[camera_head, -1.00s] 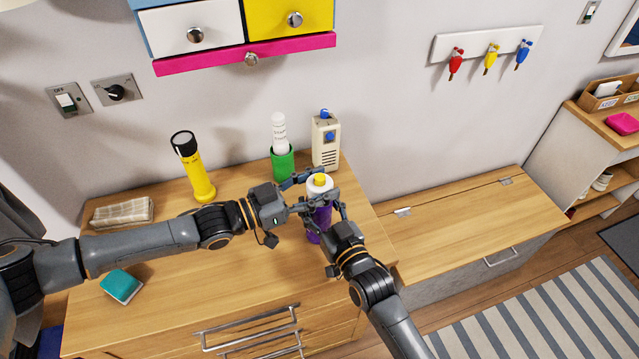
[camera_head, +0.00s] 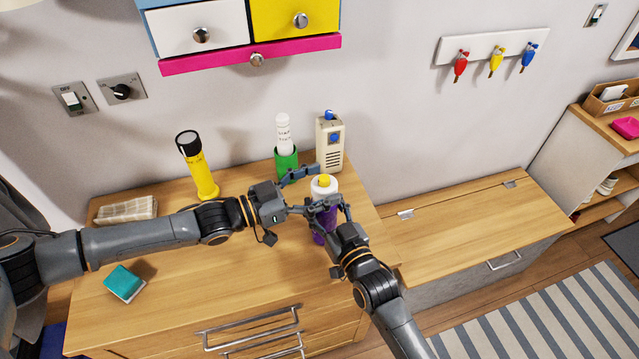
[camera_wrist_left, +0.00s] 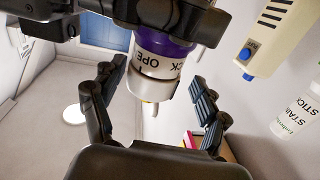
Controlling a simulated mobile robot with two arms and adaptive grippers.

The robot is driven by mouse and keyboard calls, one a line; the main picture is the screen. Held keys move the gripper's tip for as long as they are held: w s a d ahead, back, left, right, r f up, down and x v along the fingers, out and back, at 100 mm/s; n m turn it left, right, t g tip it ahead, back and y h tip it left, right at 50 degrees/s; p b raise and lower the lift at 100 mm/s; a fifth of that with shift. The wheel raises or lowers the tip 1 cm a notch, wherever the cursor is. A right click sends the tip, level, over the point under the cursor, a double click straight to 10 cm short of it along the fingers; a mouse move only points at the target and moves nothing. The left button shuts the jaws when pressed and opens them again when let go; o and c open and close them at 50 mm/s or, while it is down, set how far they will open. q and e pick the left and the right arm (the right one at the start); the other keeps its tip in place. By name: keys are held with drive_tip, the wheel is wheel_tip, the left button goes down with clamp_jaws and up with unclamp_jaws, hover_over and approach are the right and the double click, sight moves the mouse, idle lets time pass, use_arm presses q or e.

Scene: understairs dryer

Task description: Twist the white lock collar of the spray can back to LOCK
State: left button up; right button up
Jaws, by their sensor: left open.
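The spray can stands upright on the wooden cabinet top, with a purple body (camera_head: 319,236), a white lock collar (camera_head: 323,189) and a yellow tip (camera_head: 323,180). My left gripper (camera_head: 311,188) is open, its fingers on either side of the collar. In the left wrist view the collar (camera_wrist_left: 152,84) appears upside down between the open fingers, with a gap on both sides. Part of its black lettering shows, "CK" and "OPE". My right gripper (camera_head: 330,207) is closed around the purple body just below the collar; it hides part of the can.
A green cup with a white stick (camera_head: 286,162) and a beige device with a blue button (camera_head: 330,145) stand close behind the can. A yellow flashlight (camera_head: 198,168), folded cloth (camera_head: 127,209) and teal sponge (camera_head: 124,282) are to the left. The lower bench (camera_head: 465,230) is clear.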

use_arm(q)
drive_tip(key=v, duration=1.2)
use_arm(e)
drive_tip(key=shift+a, duration=0.1)
drive_tip(key=o, duration=1.6)
drive_tip(key=shift+c, duration=0.2)
